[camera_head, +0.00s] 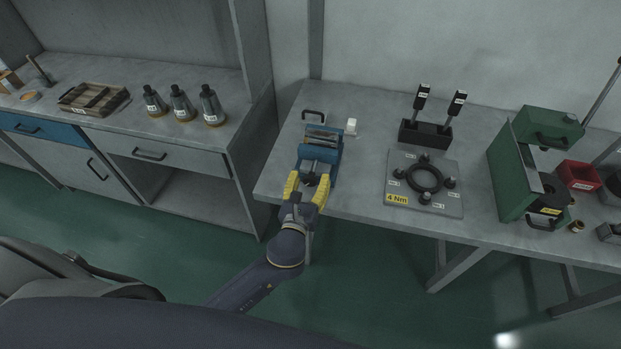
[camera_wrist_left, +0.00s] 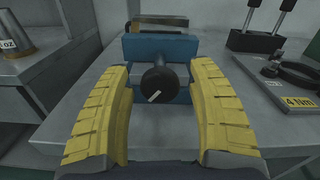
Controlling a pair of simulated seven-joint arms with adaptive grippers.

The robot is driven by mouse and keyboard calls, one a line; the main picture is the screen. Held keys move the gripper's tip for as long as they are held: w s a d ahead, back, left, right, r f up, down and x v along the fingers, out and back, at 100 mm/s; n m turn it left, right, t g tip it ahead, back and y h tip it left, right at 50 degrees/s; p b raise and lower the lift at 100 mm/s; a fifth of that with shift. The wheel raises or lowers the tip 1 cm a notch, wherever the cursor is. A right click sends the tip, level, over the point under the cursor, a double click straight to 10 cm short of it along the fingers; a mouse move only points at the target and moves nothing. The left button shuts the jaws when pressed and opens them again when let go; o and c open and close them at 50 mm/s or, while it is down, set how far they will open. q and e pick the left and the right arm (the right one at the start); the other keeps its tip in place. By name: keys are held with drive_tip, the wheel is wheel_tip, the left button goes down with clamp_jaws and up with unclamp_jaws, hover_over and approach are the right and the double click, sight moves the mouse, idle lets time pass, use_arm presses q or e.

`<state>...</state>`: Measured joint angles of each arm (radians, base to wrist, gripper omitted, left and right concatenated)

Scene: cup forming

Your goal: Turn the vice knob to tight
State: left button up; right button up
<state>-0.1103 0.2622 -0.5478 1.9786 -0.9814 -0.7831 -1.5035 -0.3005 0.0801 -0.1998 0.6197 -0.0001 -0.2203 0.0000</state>
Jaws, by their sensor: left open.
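The blue vice (camera_head: 320,150) stands at the left front of the grey workbench. In the left wrist view the vice (camera_wrist_left: 178,50) faces me, with its round black knob (camera_wrist_left: 160,84) in front. The knob carries a short white mark near its lower edge. My left gripper (camera_head: 307,187) is open at the vice's front, and its yellow fingers lie on either side of the knob. In the left wrist view the fingers of this gripper (camera_wrist_left: 163,100) show clear gaps to the knob on both sides. My right gripper is not in view.
On the bench, a small white block (camera_head: 351,126) stands just right of the vice. A grey plate with a black ring (camera_head: 397,202) lies farther right, below a black holder (camera_head: 425,133) with two handles. A green machine (camera_head: 509,175) stands at the right.

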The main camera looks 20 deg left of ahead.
use_arm(q)
drive_tip(key=shift+w, duration=0.15)
clamp_jaws()
idle(0.5)
